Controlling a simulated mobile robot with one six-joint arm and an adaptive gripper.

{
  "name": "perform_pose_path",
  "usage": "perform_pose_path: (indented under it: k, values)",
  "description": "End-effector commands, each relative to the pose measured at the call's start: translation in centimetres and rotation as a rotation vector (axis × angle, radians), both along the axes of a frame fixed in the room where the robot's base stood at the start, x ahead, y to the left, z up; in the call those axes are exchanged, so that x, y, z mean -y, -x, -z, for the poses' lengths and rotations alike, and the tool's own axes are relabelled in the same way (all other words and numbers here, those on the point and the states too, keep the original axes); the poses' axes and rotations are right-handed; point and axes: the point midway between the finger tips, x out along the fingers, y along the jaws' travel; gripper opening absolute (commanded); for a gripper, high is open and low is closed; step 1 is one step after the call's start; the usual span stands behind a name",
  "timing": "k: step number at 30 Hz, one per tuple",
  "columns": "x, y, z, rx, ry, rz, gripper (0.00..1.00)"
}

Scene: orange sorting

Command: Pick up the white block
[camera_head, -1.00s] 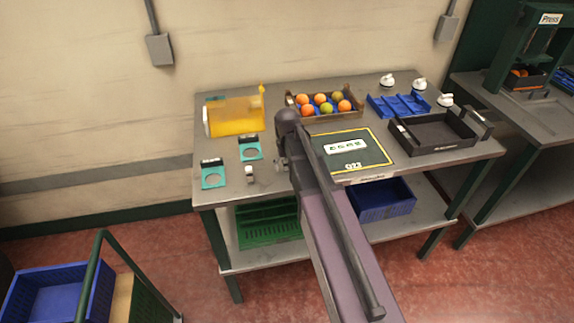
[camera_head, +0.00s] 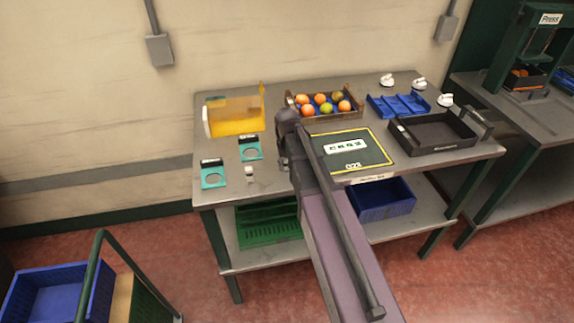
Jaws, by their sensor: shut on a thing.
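My dark wrist stands just to the right, and my arm crosses the picture from the bottom. I cannot tell whether the block touches the tabletop.
A yellow transparent bin (camera_head: 236,117) and a crate of oranges (camera_head: 358,113) stand behind. A dark mat (camera_head: 376,157) and a black tray (camera_head: 438,149) lie right of my arm.

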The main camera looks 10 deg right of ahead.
Motion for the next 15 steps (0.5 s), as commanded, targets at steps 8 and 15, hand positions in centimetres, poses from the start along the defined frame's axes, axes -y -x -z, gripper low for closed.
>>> perform_pose_path:
  k: [8, 15]
  values:
    - [0.0, 0.0, -1.0, 0.000, 0.000, 0.000, 0.00]
    - [-0.1, 0.0, -2.7, 0.000, 0.000, -0.002, 0.00]
